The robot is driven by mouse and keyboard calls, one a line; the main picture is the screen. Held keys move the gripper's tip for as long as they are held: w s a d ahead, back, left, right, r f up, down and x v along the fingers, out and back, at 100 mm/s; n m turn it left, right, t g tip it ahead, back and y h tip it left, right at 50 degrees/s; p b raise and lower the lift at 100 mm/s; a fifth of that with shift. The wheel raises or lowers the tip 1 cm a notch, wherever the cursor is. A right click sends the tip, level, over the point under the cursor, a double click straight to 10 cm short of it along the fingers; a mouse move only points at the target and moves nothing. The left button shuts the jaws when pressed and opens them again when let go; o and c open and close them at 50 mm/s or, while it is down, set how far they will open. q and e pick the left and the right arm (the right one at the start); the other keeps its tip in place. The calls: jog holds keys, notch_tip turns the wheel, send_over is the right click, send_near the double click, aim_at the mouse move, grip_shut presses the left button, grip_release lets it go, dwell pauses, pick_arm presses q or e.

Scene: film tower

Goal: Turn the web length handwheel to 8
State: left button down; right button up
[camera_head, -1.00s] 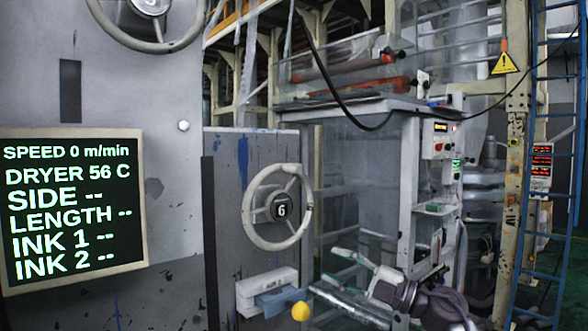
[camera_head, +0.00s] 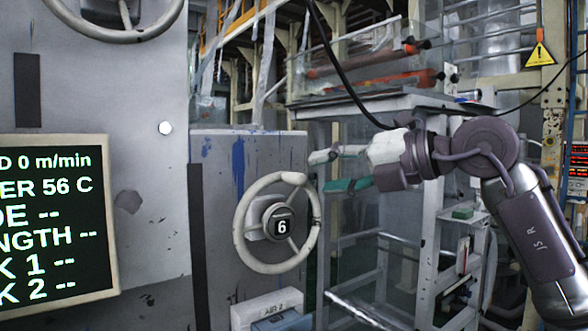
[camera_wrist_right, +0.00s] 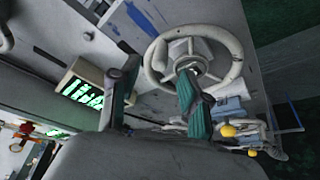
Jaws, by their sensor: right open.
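The handwheel (camera_head: 241,236) is a pale, worn ring with spokes on the grey panel, and its dark hub display (camera_head: 282,227) reads 6. My right gripper (camera_head: 326,171) comes in from the right, open, its two fingers pointing left just right of the wheel's upper rim. I see no contact with the rim. In the right wrist view the wheel (camera_wrist_right: 236,50) is ahead, behind the fingers (camera_wrist_right: 152,92), which are spread apart with nothing between them. The left gripper is not seen.
A screen (camera_head: 50,220) at left shows dryer 56 C and blank values. Another wheel (camera_head: 120,32) is at upper left. A white box marked AIR 2 (camera_head: 268,308) sits below the handwheel. A black cable (camera_head: 345,80) hangs above my right arm.

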aim_at(294, 179)
jog(key=p+x, duration=0.2)
jog(key=x, duration=0.4)
jog(key=shift+w+a+f, duration=0.2)
jog(key=shift+w+a, duration=0.2)
jog(key=shift+a, duration=0.05)
grip_shut()
